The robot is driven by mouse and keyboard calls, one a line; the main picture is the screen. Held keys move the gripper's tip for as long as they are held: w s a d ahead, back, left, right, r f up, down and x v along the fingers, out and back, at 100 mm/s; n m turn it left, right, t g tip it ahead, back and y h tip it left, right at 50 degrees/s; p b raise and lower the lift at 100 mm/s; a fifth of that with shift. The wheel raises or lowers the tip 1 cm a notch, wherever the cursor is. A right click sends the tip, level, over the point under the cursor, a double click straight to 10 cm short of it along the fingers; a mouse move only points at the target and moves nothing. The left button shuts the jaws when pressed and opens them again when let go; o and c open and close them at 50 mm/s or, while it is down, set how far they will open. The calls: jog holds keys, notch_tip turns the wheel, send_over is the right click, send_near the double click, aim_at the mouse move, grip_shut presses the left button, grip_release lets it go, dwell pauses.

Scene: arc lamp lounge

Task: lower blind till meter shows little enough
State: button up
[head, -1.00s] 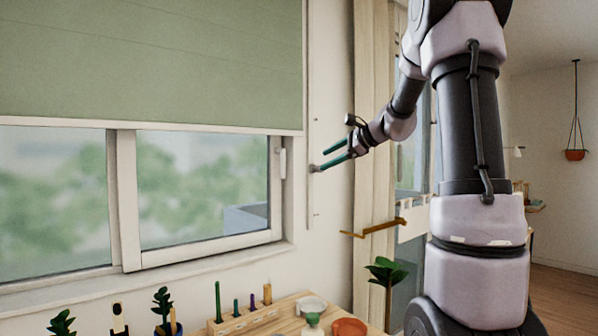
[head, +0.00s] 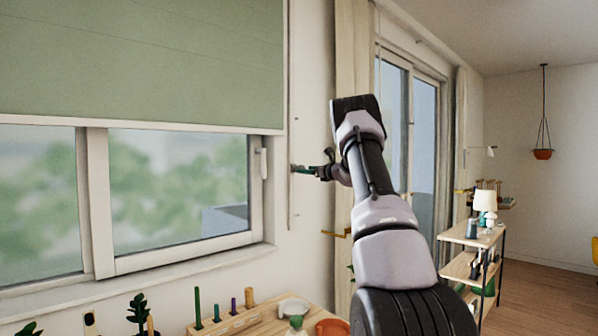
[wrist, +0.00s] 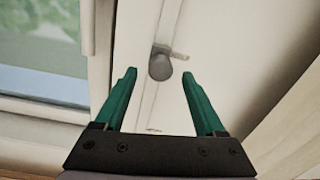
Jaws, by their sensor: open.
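The green roller blind (head: 140,65) covers the upper part of the window, its pale bottom bar well above the sill. A thin vertical rail (head: 291,205) runs down the wall right of the window. My gripper (head: 303,170) is at this rail, small in the head view. In the wrist view a round grey knob (wrist: 160,66) with a small lever stands on the rail, ahead of my open gripper (wrist: 160,82). It lies in line with the gap between the green fingers, with no visible grip on it. I cannot make out a meter in either view.
A wooden bench (head: 265,322) with pegs, bowls and plants stands below the window. A brass-coloured bracket (head: 337,233) sticks out near the curtain (head: 350,120). A shelf (head: 470,236) with a lamp stands at the right. Bare floor lies beyond it.

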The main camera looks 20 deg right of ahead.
jog(key=x, duration=0.5)
grip_shut()
dwell(1.4)
